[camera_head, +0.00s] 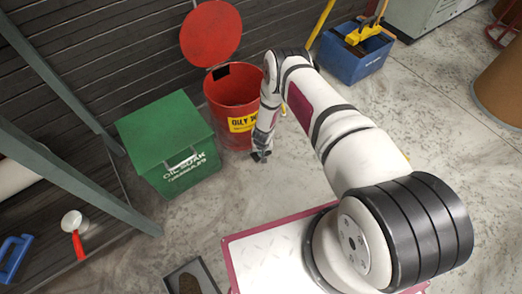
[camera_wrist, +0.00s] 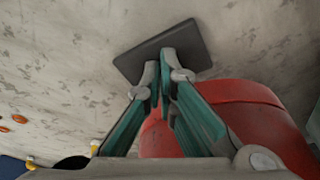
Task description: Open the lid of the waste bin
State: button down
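The red waste bin (camera_head: 228,112) stands against the dark wall, with a yellow label on its front. Its round red lid (camera_head: 211,33) is raised and tilted back, so the dark inside shows. My gripper (camera_head: 262,156) is low at the bin's front right, close to the floor. In the wrist view the bin's red side (camera_wrist: 262,117) is at the right. There my gripper's fingers (camera_wrist: 164,62) are together with nothing seen between them. Their tips overlap a dark flat plate (camera_wrist: 190,35), which looks like the bin's pedal. I cannot tell whether they touch it.
A green OIL SOAK box (camera_head: 165,135) stands left of the bin. A blue mop bucket (camera_head: 352,60) with a yellow wringer is at the back right. A dark tray (camera_head: 207,272) is near the front, and a brown drum (camera_head: 503,85) at the right. The floor between is mostly clear.

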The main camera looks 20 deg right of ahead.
jog(key=shift+s, duration=0.15)
jog(key=shift+d+p+v, duration=0.25)
jog(key=shift+p+v, duration=1.15)
jog(key=shift+v, duration=0.15)
jog(key=shift+d+p+v, duration=0.2)
jog(key=shift+p+v, duration=1.2)
jog(key=shift+v, duration=0.2)
jog(key=shift+s, duration=0.1)
jog(key=shift+s, duration=0.1)
